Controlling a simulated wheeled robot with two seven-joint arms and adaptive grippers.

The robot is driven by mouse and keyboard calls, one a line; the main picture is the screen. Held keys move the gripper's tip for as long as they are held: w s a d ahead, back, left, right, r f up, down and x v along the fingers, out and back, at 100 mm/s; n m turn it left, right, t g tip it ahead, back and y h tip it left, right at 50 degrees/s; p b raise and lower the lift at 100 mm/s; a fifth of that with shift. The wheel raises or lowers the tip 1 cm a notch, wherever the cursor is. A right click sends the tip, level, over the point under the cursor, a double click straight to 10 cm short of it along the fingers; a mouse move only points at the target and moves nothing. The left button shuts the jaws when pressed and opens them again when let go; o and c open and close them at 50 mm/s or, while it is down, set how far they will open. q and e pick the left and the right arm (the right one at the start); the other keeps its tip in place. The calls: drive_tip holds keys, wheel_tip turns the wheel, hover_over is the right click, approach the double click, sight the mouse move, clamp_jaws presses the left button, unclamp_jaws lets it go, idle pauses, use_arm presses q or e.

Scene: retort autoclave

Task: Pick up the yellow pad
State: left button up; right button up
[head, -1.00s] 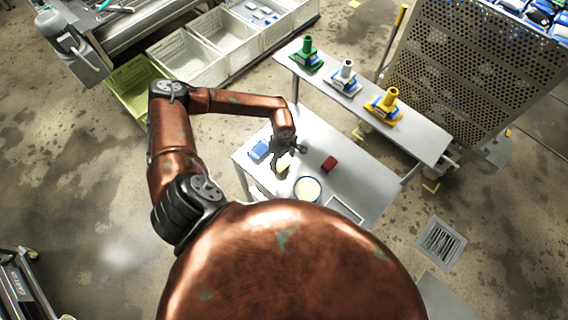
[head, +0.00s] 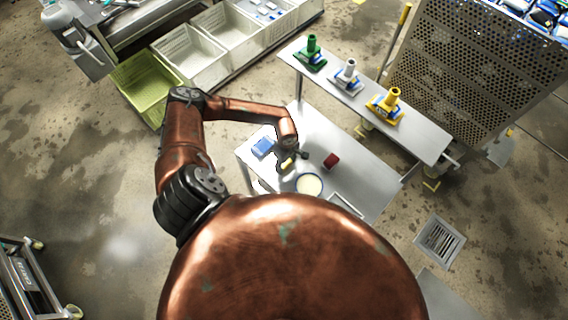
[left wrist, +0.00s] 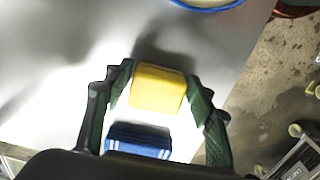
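The yellow pad (head: 287,163) lies on the small grey table (head: 347,178). In the left wrist view the yellow pad (left wrist: 157,89) sits between the two green-lined fingers of my left gripper (left wrist: 160,85). The fingers are spread wide, one along each side of the pad, close to its edges; I cannot tell whether they touch it. In the head view my left gripper (head: 293,157) is low over the table at the pad. My right gripper is not in view.
A blue pad (head: 263,147) lies close beside the yellow one. A red pad (head: 331,160) and a blue-rimmed round dish (head: 309,185) are also on the table. Green, white and yellow-topped items stand on the shelf (head: 420,141) behind. Crates (head: 187,66) stand at upper left.

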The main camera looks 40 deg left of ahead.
use_arm(q)
drive_tip(key=c, duration=0.3)
drive_tip(key=shift+c, duration=1.8)
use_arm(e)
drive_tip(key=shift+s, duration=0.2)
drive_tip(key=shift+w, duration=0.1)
use_arm(q)
drive_tip(key=shift+r, duration=0.15)
